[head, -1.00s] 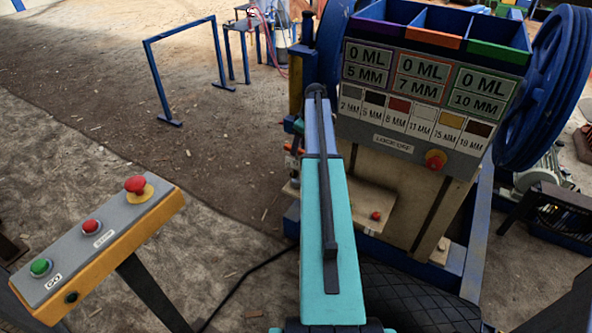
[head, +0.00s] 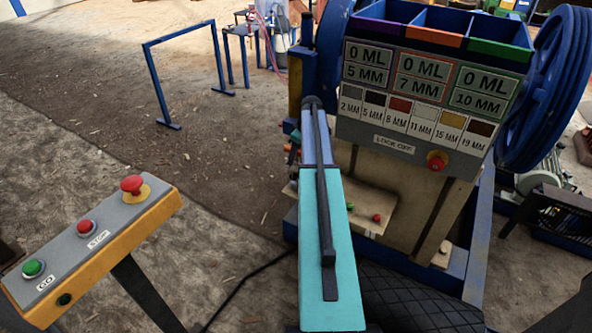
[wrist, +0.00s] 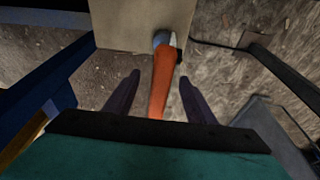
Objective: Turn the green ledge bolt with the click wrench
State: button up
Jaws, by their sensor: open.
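The green ledge bolt (head: 350,206) sits on the pale ledge (head: 372,199) low on the crusher, just right of my arm in the head view. In the wrist view an orange handle (wrist: 162,85) with a grey-blue end (wrist: 163,39), seemingly the click wrench, sticks out from a pale panel edge. My gripper (wrist: 160,74) is open, with one dark finger on each side of the handle. Gaps show between handle and fingers; depth is hard to judge. My arm hides the gripper in the head view. The green bolt is not seen in the wrist view.
A red bolt (head: 376,217) is right of the green one. The button panel (head: 95,243) stands at lower left. A blue frame (head: 185,75) stands on open ground behind. A blue flywheel (head: 545,90) and black tyre (head: 420,298) are at the right.

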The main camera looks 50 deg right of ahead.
jog(key=shift+a, duration=0.1)
dwell(0.5)
grip_shut()
jog(key=shift+r, duration=0.1)
jog(key=shift+d+r+p, duration=0.2)
jog(key=shift+r+p, duration=0.2)
jog(key=shift+r, duration=0.65)
jog(key=shift+a+r+p, duration=0.2)
jog(key=shift+r+p, duration=0.2)
jog(key=shift+r, duration=0.5)
dwell(0.9)
jog(key=shift+s+a+r, duration=0.1)
jog(key=shift+a, duration=0.25)
dwell(0.5)
dwell(0.5)
